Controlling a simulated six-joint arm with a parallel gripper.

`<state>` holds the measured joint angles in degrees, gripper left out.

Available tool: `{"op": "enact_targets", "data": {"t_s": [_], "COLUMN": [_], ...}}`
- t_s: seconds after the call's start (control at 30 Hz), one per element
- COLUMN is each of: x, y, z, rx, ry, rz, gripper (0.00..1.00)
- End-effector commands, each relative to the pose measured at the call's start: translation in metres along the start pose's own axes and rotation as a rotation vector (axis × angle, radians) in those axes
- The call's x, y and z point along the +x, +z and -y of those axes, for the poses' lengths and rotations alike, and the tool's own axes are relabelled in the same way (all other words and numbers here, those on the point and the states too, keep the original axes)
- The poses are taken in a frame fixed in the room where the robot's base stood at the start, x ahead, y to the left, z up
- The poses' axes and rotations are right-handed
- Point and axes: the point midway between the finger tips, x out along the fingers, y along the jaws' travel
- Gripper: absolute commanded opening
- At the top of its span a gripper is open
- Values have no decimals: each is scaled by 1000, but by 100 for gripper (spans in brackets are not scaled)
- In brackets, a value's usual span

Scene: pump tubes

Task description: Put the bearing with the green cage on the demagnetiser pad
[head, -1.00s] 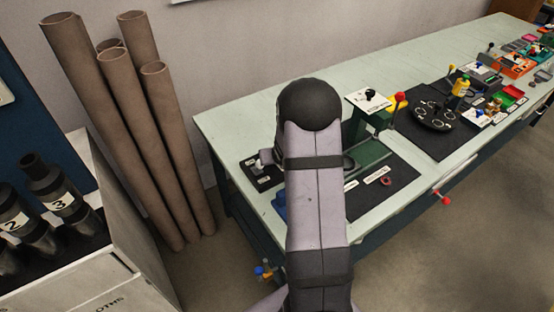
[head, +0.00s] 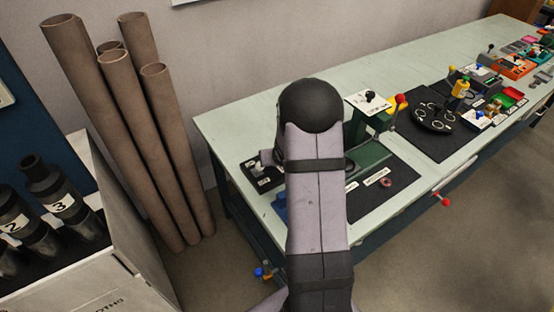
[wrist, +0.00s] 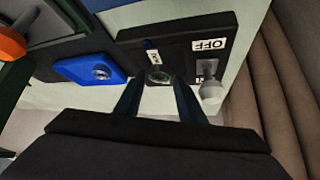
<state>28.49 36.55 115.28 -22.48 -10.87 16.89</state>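The bearing with the green cage (wrist: 159,77) shows as a small ring with a greenish middle in the wrist view, at the near edge of a black switch box. This box, which looks like the demagnetiser (wrist: 180,42), has an OFF label and a pale lever; it also shows in the head view (head: 250,163). My gripper (wrist: 158,82) has its fingers on either side of the bearing, with a visible gap at each side. Whether the bearing rests fully on the pad cannot be told. In the head view my arm hides the fingertips and the bearing.
A blue tray (wrist: 88,70) holding another ring lies left of the box. In the head view a reddish ring (head: 386,182) lies on the dark mat (head: 400,196). A green stand (head: 365,125) rises right of my arm. Brown tubes (head: 135,130) stand left of the bench.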

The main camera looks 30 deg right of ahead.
Motion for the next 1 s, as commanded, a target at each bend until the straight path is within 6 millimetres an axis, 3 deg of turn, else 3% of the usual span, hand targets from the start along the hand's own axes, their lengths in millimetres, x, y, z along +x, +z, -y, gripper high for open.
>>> {"op": "enact_targets", "data": {"t_s": [0.6,1.0], "x": [-100,-114], "y": [-2,2], "z": [0,2], "rx": [-1,-6], "ry": [0,2], "rz": [-1,8], "gripper": [36,36]}}
